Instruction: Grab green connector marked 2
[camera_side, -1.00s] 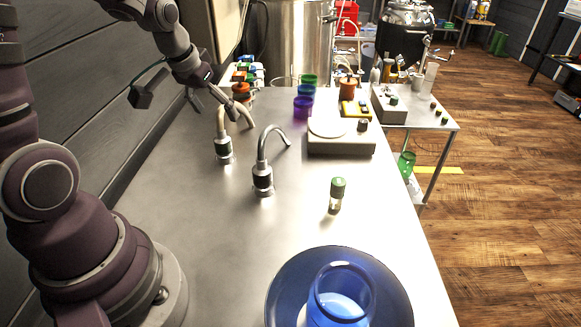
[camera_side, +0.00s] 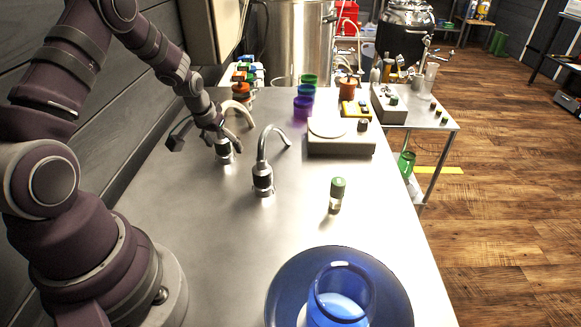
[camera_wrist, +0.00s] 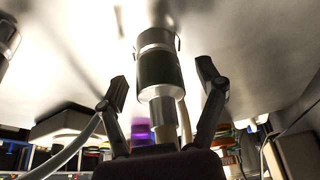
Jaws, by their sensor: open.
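Two metal connectors with curved hoses stand upright on the steel bench: a rear one (camera_side: 224,152) and a front one (camera_side: 263,179). Each has a dark band; I cannot make out a number or a clear green on either. My gripper (camera_side: 222,136) is at the upper part of the rear connector and hides some of it. In the wrist view my open gripper (camera_wrist: 164,84) has one finger on each side of a dark-banded connector (camera_wrist: 159,68), with gaps visible. Part of another connector (camera_wrist: 6,42) shows at the left edge.
A green-capped vial (camera_side: 337,192) and a blue dish (camera_side: 390,285) with a blue jar (camera_side: 343,290) stand towards the front right. A scale (camera_side: 342,143) and coloured cups (camera_side: 303,106) are behind. The bench between the connectors and vial is clear.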

